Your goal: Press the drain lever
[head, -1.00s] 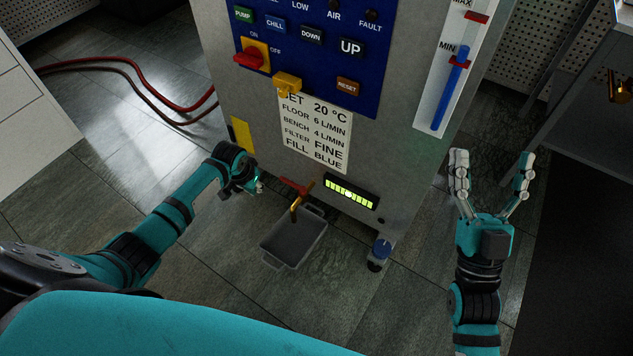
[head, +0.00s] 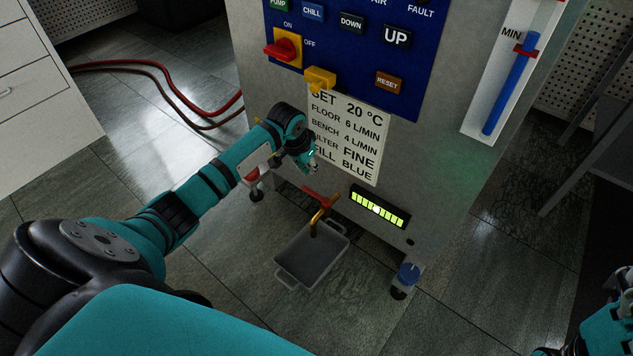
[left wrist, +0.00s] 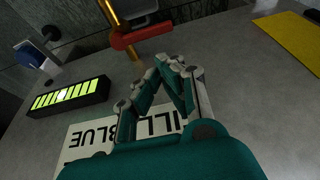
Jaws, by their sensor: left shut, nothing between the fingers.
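The drain lever (head: 318,196) is a red handle on a brass spout (head: 315,222) low on the machine's front. It also shows at the top of the left wrist view (left wrist: 142,36). My left gripper (head: 313,166) is shut and empty, just above the lever in the head view and close to the machine's front. In the left wrist view its closed fingertips (left wrist: 168,62) point toward the lever, with a visible gap between them. My right gripper (head: 605,325) is cut off at the lower right corner; its fingers cannot be made out clearly.
A grey tray (head: 312,262) sits on the floor under the spout. A green bar display (head: 380,207) is right of the lever. Above are a yellow knob (head: 320,78), a red switch (head: 283,49) and a label sheet (head: 352,130). Red hoses (head: 165,78) lie at left.

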